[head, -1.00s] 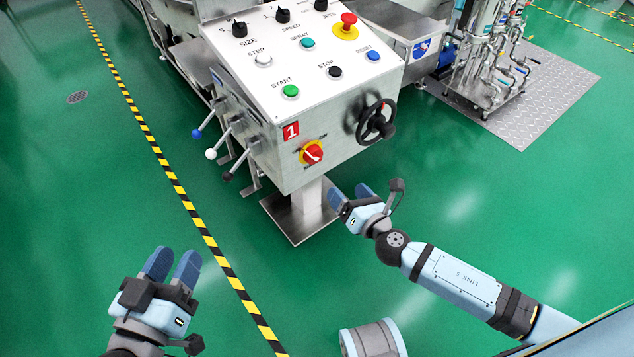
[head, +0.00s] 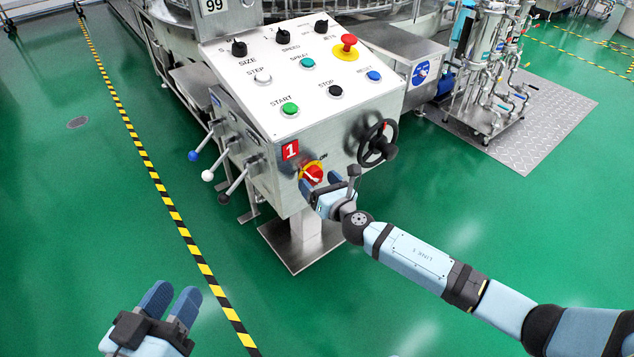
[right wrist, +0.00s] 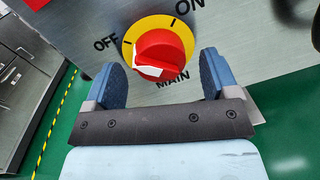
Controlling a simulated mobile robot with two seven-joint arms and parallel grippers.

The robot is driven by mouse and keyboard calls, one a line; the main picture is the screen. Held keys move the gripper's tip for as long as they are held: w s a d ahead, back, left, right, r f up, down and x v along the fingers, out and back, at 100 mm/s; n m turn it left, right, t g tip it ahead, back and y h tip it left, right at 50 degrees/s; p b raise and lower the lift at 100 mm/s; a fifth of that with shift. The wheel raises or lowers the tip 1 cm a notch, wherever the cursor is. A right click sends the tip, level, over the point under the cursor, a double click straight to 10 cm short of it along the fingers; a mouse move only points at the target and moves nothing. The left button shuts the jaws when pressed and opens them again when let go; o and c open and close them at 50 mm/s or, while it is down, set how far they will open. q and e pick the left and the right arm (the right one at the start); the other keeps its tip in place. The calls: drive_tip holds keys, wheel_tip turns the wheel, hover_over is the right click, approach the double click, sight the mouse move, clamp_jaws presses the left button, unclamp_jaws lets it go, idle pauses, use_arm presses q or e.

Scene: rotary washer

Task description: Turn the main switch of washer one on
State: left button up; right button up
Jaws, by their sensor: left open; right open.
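The main switch (head: 313,174) is a red knob on a yellow plate, on the front face of the console marked with a red 1 label (head: 290,150). In the right wrist view the red knob (right wrist: 160,50) has its white pointer toward the lower left, below the OFF mark; ON is at upper right. My right gripper (head: 321,183) is open at the switch, its blue fingers on either side of the knob; I cannot tell whether they touch it. My left gripper (head: 172,303) is open and empty, low at the left over the floor.
A black handwheel (head: 377,143) sticks out right of the switch. Three levers with blue, white and black knobs (head: 207,176) stick out at the console's left. The sloped top panel (head: 255,115) carries buttons and dials. The green floor in front is clear.

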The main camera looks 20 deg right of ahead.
drive_tip(key=shift+w+a, duration=0.15)
drive_tip(key=shift+w, duration=0.4)
drive_tip(key=c, duration=0.9)
